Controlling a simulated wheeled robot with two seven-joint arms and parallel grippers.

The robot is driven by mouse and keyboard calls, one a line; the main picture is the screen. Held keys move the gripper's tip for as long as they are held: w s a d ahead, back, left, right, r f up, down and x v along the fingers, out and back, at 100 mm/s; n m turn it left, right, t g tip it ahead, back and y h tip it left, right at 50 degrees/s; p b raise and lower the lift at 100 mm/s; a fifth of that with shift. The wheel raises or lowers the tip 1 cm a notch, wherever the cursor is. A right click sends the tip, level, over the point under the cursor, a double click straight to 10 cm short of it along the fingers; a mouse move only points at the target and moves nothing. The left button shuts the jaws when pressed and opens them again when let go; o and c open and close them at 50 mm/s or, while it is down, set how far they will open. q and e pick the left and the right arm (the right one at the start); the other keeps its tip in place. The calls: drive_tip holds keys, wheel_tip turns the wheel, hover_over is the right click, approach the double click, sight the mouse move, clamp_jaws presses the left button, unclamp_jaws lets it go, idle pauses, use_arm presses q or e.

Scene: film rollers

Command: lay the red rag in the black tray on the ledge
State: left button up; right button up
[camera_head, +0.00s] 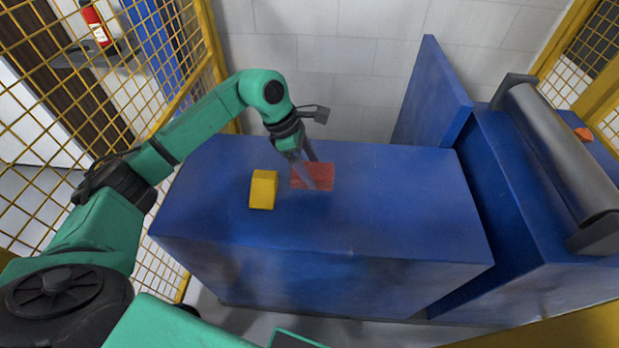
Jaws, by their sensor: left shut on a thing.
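The red rag (325,177) is a flat red rectangle at the back middle of the blue block's top. My left gripper (314,175) reaches down from above and is shut on the rag, with its grey fingers crossing the cloth. I cannot tell whether the rag is lifted off the surface. No black tray can be made out in this view. My right gripper is not in view.
A yellow block (263,189) stands left of the rag on the blue block (400,215). A blue upright panel (432,95) and a large grey roller (563,150) are at right. A small orange thing (583,134) lies beyond the roller. Yellow mesh fencing (60,85) borders the left.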

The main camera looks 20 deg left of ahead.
use_arm(q)
drive_tip(key=shift+f, duration=2.7)
drive_tip(key=o, duration=1.3)
drive_tip(key=shift+r, duration=0.1)
